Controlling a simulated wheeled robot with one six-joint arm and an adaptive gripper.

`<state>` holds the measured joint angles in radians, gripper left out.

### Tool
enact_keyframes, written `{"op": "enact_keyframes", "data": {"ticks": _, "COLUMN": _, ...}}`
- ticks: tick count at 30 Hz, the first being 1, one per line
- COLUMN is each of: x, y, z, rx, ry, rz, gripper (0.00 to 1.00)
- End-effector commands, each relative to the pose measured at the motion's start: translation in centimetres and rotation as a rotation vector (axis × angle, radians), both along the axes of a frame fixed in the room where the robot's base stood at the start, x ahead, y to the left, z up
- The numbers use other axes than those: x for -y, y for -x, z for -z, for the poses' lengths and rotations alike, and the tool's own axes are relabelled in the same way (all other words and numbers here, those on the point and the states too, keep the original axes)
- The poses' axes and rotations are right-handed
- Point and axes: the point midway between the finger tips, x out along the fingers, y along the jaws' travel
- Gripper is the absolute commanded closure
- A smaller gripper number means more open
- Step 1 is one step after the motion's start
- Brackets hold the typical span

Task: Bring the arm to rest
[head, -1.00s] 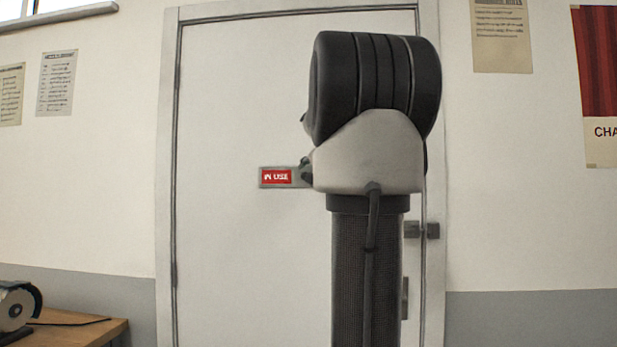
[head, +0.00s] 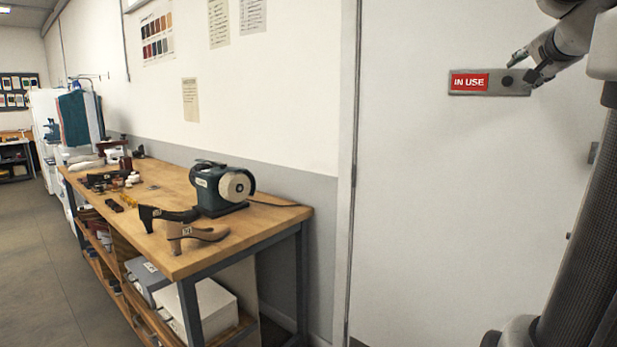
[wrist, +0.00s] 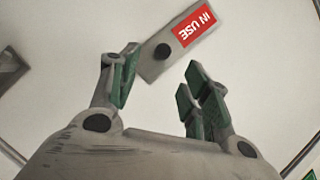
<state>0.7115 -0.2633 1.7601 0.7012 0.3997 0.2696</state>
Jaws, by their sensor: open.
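My gripper (head: 524,71) is at the upper right of the head view, in front of a white door (head: 430,200). In the wrist view its green-padded fingers (wrist: 160,85) are spread apart with nothing between them. A grey sign plate (head: 515,82) on the door shows a red "IN USE" panel and a dark round knob. In the wrist view the sign plate (wrist: 150,68) appears tilted and upside down, beyond the fingertips. The fingers look close to the knob end of the plate. I cannot tell whether they touch it.
A wooden workbench (head: 165,255) stands along the wall at the left, with a bench grinder (head: 220,188), shoe forms (head: 195,235) and small items on it. Boxes (head: 205,305) fill its lower shelf. The grey floor (head: 45,270) at far left is clear.

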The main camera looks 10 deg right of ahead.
Motion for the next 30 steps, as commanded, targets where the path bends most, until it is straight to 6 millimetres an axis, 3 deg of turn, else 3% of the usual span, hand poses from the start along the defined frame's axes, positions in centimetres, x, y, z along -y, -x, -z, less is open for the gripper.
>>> {"op": "enact_keyframes", "data": {"ticks": 2, "x": -0.6, "y": 0.2, "z": 2.2, "rx": -0.091, "ry": 0.023, "rz": -0.042, "gripper": 0.53}}
{"op": "enact_keyframes", "data": {"ticks": 6, "x": -2.8, "y": 2.8, "z": 10.2, "rx": -0.353, "ry": 0.048, "rz": -0.15, "gripper": 0.53}}
{"op": "enact_keyframes", "data": {"ticks": 8, "x": -5.5, "y": 4.6, "z": 14.1, "rx": -0.488, "ry": 0.071, "rz": -0.237, "gripper": 0.53}}
{"op": "enact_keyframes", "data": {"ticks": 12, "x": -13.0, "y": 9.7, "z": 22.0, "rx": -0.78, "ry": 0.152, "rz": -0.484, "gripper": 0.53}}
{"op": "enact_keyframes", "data": {"ticks": 18, "x": -22.0, "y": 19.0, "z": 30.7, "rx": -1.109, "ry": 0.371, "rz": -0.863, "gripper": 0.53}}
{"op": "enact_keyframes", "data": {"ticks": 21, "x": -24.2, "y": 20.8, "z": 32.4, "rx": -1.135, "ry": 0.476, "rz": -0.968, "gripper": 0.53}}
{"op": "enact_keyframes", "data": {"ticks": 25, "x": -26.2, "y": 20.7, "z": 32.0, "rx": -1.086, "ry": 0.555, "rz": -1.04, "gripper": 0.53}}
{"op": "enact_keyframes", "data": {"ticks": 30, "x": -27.0, "y": 20.4, "z": 31.8, "rx": -1.07, "ry": 0.58, "rz": -1.07, "gripper": 0.53}}
